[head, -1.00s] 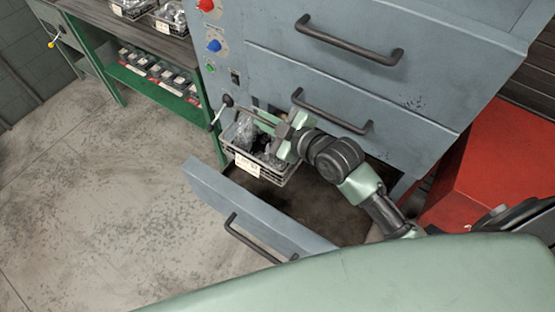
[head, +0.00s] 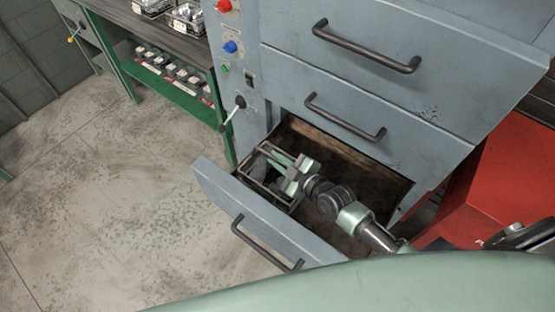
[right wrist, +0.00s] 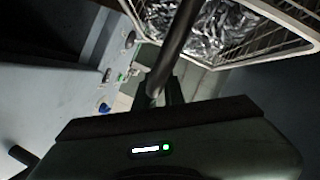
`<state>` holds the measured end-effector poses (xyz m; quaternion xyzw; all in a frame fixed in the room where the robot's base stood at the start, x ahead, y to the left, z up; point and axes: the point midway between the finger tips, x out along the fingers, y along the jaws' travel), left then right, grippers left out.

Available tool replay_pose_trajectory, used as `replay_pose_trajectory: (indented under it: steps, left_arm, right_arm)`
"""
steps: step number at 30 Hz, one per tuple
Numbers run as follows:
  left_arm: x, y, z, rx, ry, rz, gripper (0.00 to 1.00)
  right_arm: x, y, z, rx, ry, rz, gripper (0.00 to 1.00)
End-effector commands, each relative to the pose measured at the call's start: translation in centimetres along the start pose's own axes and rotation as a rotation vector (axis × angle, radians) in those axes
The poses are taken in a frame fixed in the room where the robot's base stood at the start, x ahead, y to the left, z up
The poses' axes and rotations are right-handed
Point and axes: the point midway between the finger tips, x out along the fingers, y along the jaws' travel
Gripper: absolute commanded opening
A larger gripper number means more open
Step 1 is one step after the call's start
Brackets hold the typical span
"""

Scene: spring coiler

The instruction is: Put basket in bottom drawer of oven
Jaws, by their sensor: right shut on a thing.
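The basket (head: 262,182) is a dark wire basket with pale contents, low inside the left end of the open bottom drawer of the oven. The drawer's front panel (head: 213,187) is pulled out toward me. My right gripper (head: 277,162) is shut on the basket's rim or handle; the exact grip spot is hard to make out. In the right wrist view, the basket (right wrist: 262,35) shows its light mesh wall and shiny metallic pieces inside. Whether the basket's base touches the drawer floor is hidden. My left gripper is not in view.
The oven's upper drawers, with dark handles (head: 366,47), are shut above the open one. A control panel with red and blue knobs (head: 231,47) is at left. A green shelf (head: 170,78) holds several small boxes. A red block (head: 462,190) stands at right. The drawer's right part is bare.

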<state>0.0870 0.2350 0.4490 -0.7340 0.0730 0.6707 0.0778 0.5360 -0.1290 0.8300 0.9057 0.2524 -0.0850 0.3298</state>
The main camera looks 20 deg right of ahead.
Motion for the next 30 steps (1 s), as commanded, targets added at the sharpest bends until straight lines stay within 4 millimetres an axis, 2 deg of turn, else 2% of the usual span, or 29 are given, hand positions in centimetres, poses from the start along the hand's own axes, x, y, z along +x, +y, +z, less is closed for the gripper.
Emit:
replay_pose_trajectory:
  steps: [10,11,12,13,23,26,30]
  left_arm:
    - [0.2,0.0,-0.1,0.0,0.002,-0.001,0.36]
    - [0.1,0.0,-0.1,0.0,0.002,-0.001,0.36]
    - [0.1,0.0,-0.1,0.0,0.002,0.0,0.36]
    - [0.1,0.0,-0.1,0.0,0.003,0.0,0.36]
    - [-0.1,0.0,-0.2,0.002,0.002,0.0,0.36]
    - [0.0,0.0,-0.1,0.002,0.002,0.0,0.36]
    - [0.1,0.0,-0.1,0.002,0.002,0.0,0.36]
  right_arm:
    - [0.2,0.1,0.0,0.0,0.006,0.006,0.0]
    - [0.1,-0.1,0.2,0.001,0.001,0.001,0.18]
    - [0.1,-0.1,0.2,0.001,0.001,0.001,0.29]
    - [0.1,-0.1,0.2,0.001,0.001,0.001,0.32]
    - [0.0,0.1,-0.1,0.002,0.001,0.001,0.32]
    - [-0.9,-0.2,0.2,0.002,-0.001,-0.001,0.32]
    - [-3.5,-0.2,0.1,0.0,-0.001,-0.001,0.32]
